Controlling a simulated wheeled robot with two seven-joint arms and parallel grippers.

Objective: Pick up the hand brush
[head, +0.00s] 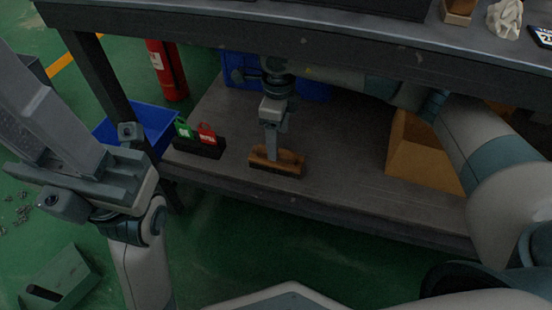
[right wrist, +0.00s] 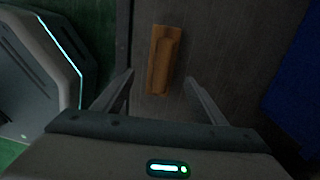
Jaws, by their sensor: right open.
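The hand brush (head: 277,167) has a brown wooden body with a dark underside. It lies on the grey lower shelf (head: 330,180) of the workbench, near its front edge. My right gripper (head: 272,152) points down at the brush and hides part of its middle. In the right wrist view, the brush (right wrist: 157,62) lies lengthwise just beyond the open fingers (right wrist: 159,76), roughly in line with the gap between them. Nothing is held there. My left gripper (head: 50,115) is large at the left of the head view, away from the shelf, its opening unclear.
A dark holder (head: 200,147) with green and red items stands left of the brush. Blue bins stand behind (head: 312,90) and at left (head: 155,122). A tan box (head: 415,150) is at right. The upper bench top (head: 300,42) overhangs my right arm.

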